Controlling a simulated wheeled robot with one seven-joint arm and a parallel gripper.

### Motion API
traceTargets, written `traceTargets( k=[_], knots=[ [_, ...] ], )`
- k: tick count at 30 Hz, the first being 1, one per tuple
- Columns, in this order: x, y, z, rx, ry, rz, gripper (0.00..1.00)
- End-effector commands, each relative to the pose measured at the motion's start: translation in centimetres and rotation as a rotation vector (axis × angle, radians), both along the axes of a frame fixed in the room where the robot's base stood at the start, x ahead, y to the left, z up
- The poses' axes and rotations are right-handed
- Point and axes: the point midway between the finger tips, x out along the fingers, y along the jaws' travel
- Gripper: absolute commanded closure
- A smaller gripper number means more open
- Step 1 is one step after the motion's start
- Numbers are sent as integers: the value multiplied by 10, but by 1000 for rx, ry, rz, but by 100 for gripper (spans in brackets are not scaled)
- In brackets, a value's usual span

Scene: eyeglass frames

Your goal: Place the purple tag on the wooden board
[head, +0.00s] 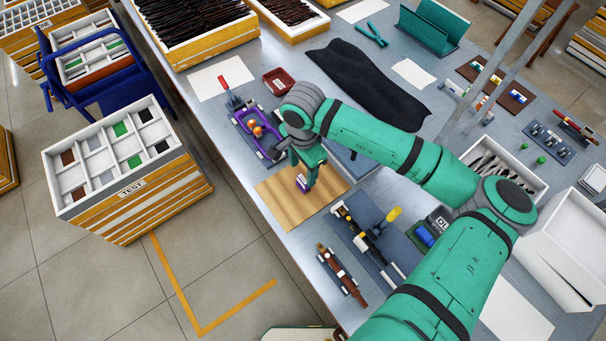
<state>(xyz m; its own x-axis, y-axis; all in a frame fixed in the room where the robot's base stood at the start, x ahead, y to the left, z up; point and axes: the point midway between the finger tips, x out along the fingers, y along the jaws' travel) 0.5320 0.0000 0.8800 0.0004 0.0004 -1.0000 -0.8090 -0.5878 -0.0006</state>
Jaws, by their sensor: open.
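The wooden board (331,190) lies flat on the grey workbench near its left edge. My gripper (303,180) points down over the middle of the board and is open. A small purple and white piece, which looks like the purple tag (301,185), shows at the fingertips over the board. I cannot tell whether it rests on the wood, and the fingers partly hide it.
A purple frame-shaped tray (246,121) with an orange item lies just behind the board. A dark mat (375,225) with tools lies in front right. A red bin (279,80) and black cloth (367,82) lie further back. The board's left part is clear.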

Motion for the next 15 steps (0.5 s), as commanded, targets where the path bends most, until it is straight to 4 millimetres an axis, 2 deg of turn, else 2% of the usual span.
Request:
traceTargets(
  k=[6,15],
  knots=[
    [0,-1,34,-4,-2,1,48],
    [0,0,58,-1,1,0,48]
  ],
)
